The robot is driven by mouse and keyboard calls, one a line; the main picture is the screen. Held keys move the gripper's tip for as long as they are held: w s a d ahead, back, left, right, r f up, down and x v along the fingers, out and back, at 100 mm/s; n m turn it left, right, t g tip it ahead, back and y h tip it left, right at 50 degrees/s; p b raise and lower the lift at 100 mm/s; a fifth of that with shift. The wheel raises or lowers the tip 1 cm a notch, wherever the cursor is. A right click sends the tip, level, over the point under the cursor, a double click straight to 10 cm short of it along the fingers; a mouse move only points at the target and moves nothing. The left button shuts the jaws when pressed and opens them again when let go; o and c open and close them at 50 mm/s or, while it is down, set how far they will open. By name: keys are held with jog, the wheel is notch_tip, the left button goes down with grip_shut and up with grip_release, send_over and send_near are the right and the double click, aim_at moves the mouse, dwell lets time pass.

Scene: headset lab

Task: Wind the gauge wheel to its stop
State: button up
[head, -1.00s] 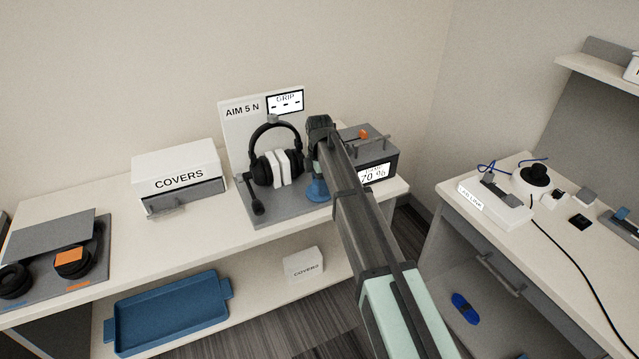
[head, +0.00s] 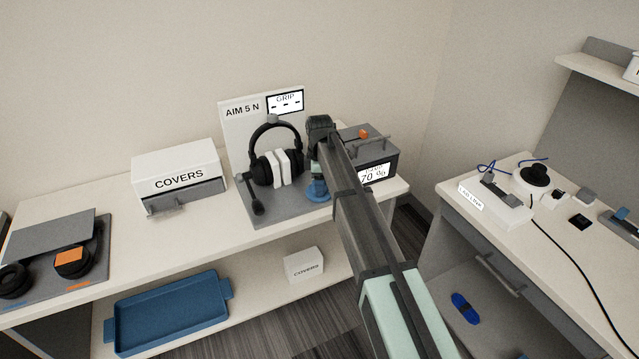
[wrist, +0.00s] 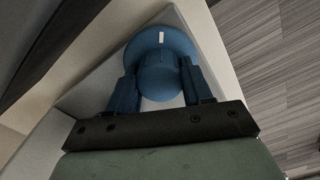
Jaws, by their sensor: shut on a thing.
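The blue gauge wheel (head: 318,193) sits at the right front of the grey stand base, beside the black headset (head: 262,170) with white pads between its cups. In the wrist view the wheel (wrist: 150,45) is a round blue disc with a white mark near its top. My gripper (wrist: 160,84) has its two blue fingers on either side of the wheel's hub, shut on it. In the head view my arm comes from the lower right and partly hides the wheel. The stand's back panel (head: 240,130) reads "AIM 5 N", and its GRIP display (head: 286,102) shows dashes.
A grey box (head: 378,150) with a screen reading about 70 stands right behind my arm. A white COVERS box (head: 178,170) with a drawer stands left on the bench. A blue tray (head: 170,312) lies on the lower shelf.

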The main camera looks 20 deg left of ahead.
jog(key=m, duration=0.4)
jog(key=shift+m, duration=0.3)
jog(key=m, duration=0.4)
jog(key=shift+m, duration=0.3)
jog(key=m, duration=0.4)
jog(key=shift+m, duration=2.4)
jog(key=o, duration=1)
jog(key=shift+o, duration=0.2)
notch_tip(320, 180, up, 14)
